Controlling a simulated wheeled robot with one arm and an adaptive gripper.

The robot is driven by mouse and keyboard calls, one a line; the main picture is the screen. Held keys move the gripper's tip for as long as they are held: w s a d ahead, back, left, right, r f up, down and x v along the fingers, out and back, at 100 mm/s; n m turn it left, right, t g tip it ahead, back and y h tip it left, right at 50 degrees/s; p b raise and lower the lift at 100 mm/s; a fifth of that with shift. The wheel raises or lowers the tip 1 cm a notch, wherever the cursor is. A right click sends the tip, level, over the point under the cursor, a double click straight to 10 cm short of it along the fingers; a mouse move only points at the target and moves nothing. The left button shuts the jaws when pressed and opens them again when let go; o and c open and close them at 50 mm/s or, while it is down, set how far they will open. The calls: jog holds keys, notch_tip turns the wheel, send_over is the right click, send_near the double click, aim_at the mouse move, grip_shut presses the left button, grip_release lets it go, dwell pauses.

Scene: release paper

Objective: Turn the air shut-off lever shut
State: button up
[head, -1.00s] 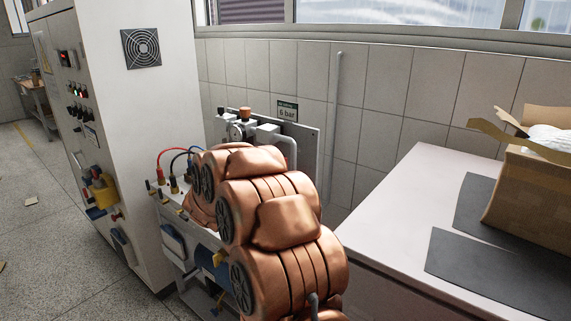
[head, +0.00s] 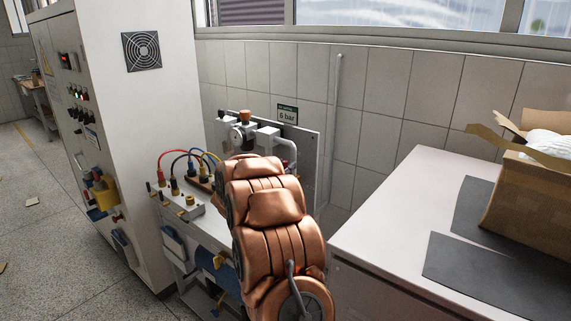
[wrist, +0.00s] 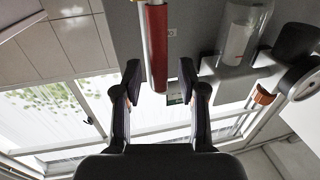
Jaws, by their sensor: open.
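A long red lever (wrist: 157,45), which I take for the air shut-off lever, comes down from the top of the wrist view. My gripper (wrist: 159,70) is open, with one finger on each side of the lever's lower end in the picture. Gaps show between the lever and both fingers, and I see no contact. The depth between fingertips and lever is hard to judge. In the head view my copper arm hides the gripper and the lever. The air unit there has a gauge (head: 236,133), a brown knob (head: 244,117) and a grey pipe (head: 286,147).
Beside the lever in the wrist view are a clear bowl (wrist: 241,38) and an orange knob (wrist: 264,97). A box with coloured cables (head: 182,204) stands left of my arm. A white cabinet (head: 150,110) rises farther left. A worktop (head: 400,205) with a carton (head: 530,195) is right.

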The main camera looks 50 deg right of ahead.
jog(key=shift+w+d, duration=0.1)
jog(key=shift+d, duration=0.3)
grip_shut()
dwell(0.5)
